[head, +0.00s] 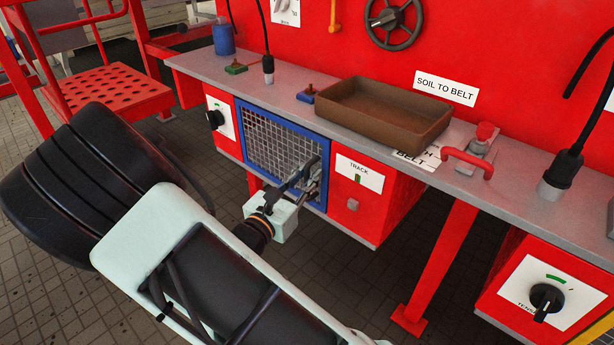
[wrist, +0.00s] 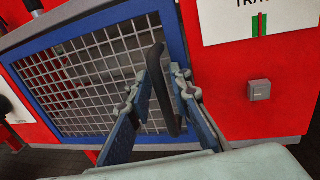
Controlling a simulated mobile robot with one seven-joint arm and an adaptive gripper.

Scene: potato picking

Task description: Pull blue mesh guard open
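The blue mesh guard (head: 283,150) is a blue frame with a grey wire grid, set in the red front below the grey ledge. It looks flush with the front. It fills the left and middle of the wrist view (wrist: 85,80). Its dark upright handle (wrist: 162,98) is near its right side. My gripper (head: 306,172) is at the guard's right part. In the wrist view my gripper (wrist: 163,80) has its two fingers apart, one on each side of the handle. A small gap shows on the right; contact on the left is unclear.
A TRACK label (head: 360,174) and a small grey box (wrist: 260,90) are right of the guard. A knob (head: 215,118) is on its left. A brown tray (head: 380,112) stands on the ledge (head: 292,106) above. A red leg (head: 437,260) stands at the right. Paved floor lies below.

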